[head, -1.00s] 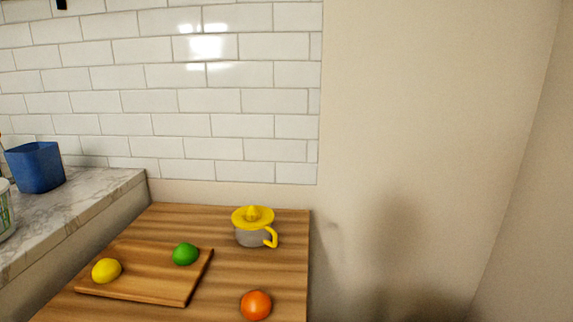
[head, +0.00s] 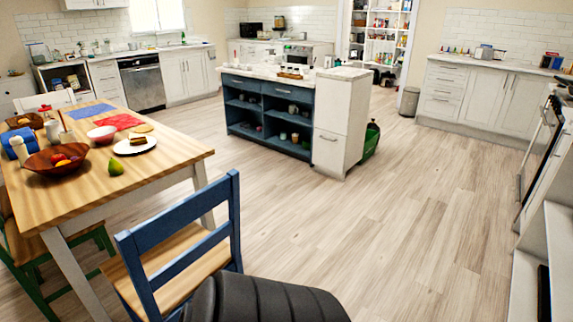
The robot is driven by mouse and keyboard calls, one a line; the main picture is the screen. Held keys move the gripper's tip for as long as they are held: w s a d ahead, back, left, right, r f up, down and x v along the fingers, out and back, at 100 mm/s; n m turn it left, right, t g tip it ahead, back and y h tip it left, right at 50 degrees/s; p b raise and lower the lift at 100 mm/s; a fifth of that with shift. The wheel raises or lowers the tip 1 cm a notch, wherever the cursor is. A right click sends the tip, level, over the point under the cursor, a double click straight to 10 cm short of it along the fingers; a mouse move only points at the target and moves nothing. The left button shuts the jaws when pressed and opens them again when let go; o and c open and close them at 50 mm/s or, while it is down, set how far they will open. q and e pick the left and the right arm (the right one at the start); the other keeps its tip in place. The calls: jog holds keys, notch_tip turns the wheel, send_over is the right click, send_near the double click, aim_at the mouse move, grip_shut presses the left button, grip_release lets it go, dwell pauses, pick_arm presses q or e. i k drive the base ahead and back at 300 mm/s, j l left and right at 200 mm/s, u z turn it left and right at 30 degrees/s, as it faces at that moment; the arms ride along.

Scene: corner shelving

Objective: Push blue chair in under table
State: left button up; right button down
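The blue chair (head: 187,240) stands upright in the lower left of the head view, at the near right side of the wooden table (head: 165,162). Its blue slatted back faces me and its light wood seat (head: 185,265) points toward the table. The chair back stands clear of the table edge. The seat shows largely outside the tabletop, between two pale table legs. A black ribbed shape at the bottom, which may be part of me, hides the chair's lower right. Neither gripper is in view.
A green chair (head: 72,258) stands at the table's left. A blue and white island (head: 290,115) stands behind, with a green bin (head: 370,140) beside it. White cabinets and an oven line the right. Open wood floor (head: 400,230) lies right of the chair.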

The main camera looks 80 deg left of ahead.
aim_at(161, 260)
jog(key=u, duration=3.6)
